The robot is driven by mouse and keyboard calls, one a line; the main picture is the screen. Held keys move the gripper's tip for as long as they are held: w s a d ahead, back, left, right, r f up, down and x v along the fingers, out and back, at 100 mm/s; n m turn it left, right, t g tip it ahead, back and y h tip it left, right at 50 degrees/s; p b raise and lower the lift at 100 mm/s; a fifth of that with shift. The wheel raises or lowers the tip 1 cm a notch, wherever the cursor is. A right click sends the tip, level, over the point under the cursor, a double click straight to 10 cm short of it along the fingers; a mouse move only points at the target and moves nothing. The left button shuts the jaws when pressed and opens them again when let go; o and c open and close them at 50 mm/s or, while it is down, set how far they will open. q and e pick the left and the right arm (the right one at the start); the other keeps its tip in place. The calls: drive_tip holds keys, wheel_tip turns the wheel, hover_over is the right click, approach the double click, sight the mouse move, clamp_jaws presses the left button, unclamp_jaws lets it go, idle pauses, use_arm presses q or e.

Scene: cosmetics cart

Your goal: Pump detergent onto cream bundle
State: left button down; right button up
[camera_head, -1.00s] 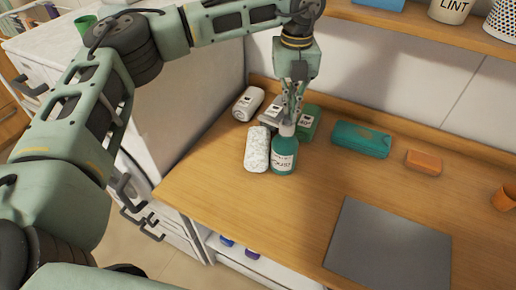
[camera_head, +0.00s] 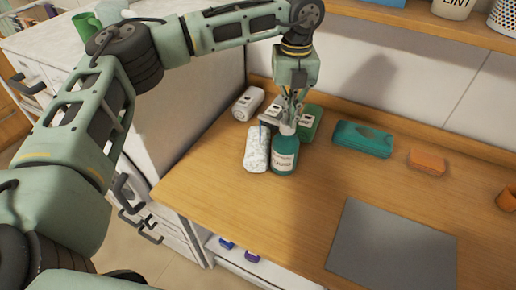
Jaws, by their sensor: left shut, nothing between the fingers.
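The cream bundle (camera_head: 256,152) is a pale, speckled, rounded roll lying on the wooden counter. The detergent bottle (camera_head: 284,158) is teal with a white label and stands upright close to the bundle's right side. My left gripper (camera_head: 290,119) is shut, points down, and is at the top of the bottle's pump, with nothing between its fingers. A thin blue streak (camera_head: 261,134) shows at the upper part of the bundle, left of the pump head. The fingers partly hide the pump head. My right gripper is out of view.
A teal case (camera_head: 362,138) and an orange block (camera_head: 427,161) lie to the right. A grey mat (camera_head: 392,248) lies in front; the counter between is clear.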

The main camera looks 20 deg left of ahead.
use_arm(q)
drive_tip(key=shift+r+p, duration=0.85)
drive_tip(key=shift+r, duration=0.8)
wheel_tip(320, 180, up, 6)
drive_tip(key=p, duration=0.3)
idle(0.3)
